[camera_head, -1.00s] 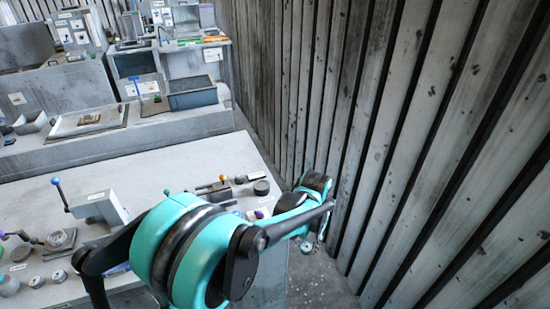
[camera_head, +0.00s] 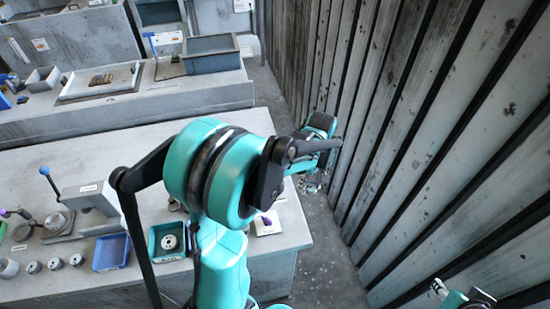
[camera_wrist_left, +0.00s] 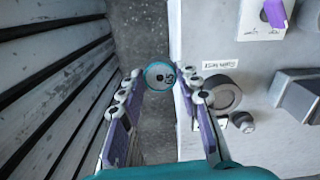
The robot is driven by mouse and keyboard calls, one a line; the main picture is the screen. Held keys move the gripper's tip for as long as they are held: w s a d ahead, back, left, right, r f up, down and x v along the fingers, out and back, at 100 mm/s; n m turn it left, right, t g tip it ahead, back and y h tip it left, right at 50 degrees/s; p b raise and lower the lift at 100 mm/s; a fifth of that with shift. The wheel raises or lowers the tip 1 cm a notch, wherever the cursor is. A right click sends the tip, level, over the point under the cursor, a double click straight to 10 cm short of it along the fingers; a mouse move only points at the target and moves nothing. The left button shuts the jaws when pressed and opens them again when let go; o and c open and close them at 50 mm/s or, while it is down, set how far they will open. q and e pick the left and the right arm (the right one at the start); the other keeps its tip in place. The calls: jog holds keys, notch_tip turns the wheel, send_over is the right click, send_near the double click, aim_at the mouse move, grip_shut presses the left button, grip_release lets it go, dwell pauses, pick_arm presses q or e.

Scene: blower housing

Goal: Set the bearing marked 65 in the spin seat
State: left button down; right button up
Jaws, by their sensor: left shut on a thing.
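My left gripper (camera_wrist_left: 163,82) has purple-sided fingers in the left wrist view. It is shut on a round, teal-rimmed bearing (camera_wrist_left: 158,73) at its fingertips. Dark digits on the bearing's face are too small to read surely. The bearing is over the floor, beside the bench edge. In the head view my left gripper (camera_head: 313,185) is small and partly hidden, near the slatted wall. My right gripper (camera_head: 442,288) shows small at the lower right; its jaws are unclear. I cannot tell surely which fixture is the spin seat.
The bench (camera_head: 130,150) holds a teal tray (camera_head: 153,250) with a round part, a blue tray (camera_head: 98,262), a blue-handled press (camera_head: 95,205) and several small cylinders. A labelled dark round fixture (camera_wrist_left: 222,95) stands near the bench edge. The slatted wall (camera_head: 440,130) is close on the right.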

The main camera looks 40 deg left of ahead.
pick_arm(q)
jog(key=s+a+r+n+p, duration=0.1)
jog(key=a+n, duration=0.3)
jog(key=n, duration=0.3)
jog(key=s+a+r+n+p, duration=0.1)
jog(key=a+n, duration=0.3)
jog(key=n, duration=0.2)
jog(key=s+a+r+n+p, duration=0.1)
jog(key=a+n, duration=0.3)
jog(key=n, duration=0.3)
jog(key=shift+s+r+n+p, duration=0.2)
jog(key=shift+n+p, duration=0.1)
jog(key=shift+f+b, duration=1.55)
jog(key=shift+f, duration=0.6)
jog(key=shift+f+b, duration=0.85)
jog(key=shift+b, duration=0.05)
jog(key=c, duration=0.6)
grip_release()
jog(key=shift+r, duration=0.15)
